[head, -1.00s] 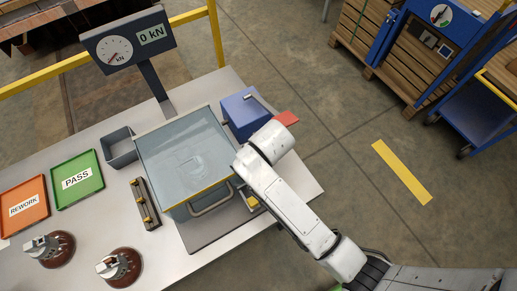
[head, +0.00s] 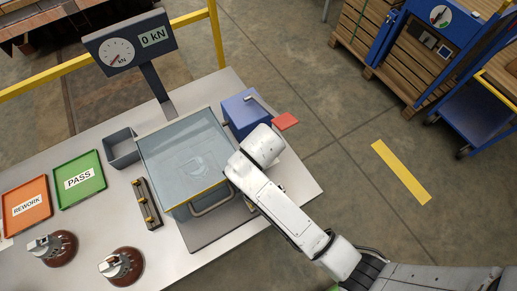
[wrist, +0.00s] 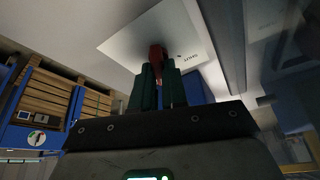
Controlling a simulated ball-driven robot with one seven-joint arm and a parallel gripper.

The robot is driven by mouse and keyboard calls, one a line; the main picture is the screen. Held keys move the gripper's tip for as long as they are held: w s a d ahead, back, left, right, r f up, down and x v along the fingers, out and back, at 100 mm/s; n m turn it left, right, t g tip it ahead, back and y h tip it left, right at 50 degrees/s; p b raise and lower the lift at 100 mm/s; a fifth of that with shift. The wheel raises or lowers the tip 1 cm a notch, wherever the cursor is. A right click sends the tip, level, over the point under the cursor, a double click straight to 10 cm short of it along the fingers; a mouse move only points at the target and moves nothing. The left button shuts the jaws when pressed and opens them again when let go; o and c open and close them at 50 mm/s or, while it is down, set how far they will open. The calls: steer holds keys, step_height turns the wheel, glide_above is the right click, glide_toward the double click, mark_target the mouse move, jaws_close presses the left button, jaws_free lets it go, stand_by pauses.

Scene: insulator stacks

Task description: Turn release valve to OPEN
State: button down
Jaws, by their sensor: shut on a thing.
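In the wrist view, the release valve's red-brown handle (wrist: 156,56) stands between the dark green fingertips of my gripper (wrist: 158,72). The fingers are shut on it. A white label plate (wrist: 190,38) lies behind the handle; its small print is turned and too blurred to read with certainty. In the head view, my white arm reaches over the right end of the bench, beside the clear-topped test box (head: 185,155). My gripper and the valve are hidden under the arm there, so the handle's exact angle cannot be told.
A blue unit (head: 243,115) with a grey lever and a red plate (head: 286,121) stand just beyond my arm. The gauge display (head: 130,45) reads 0 kN. Green (head: 80,180) and orange (head: 26,204) trays and two insulators lie left.

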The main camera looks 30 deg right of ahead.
stand_by(0.3)
steer(key=c, duration=1.2)
jaws_free()
steer(key=shift+o, duration=0.2)
steer(key=shift+r, duration=0.55)
steer(key=s+r+b, duration=0.1)
steer(key=s+r, duration=1.1)
steer(key=s, duration=0.2)
steer(key=shift+b, duration=0.4)
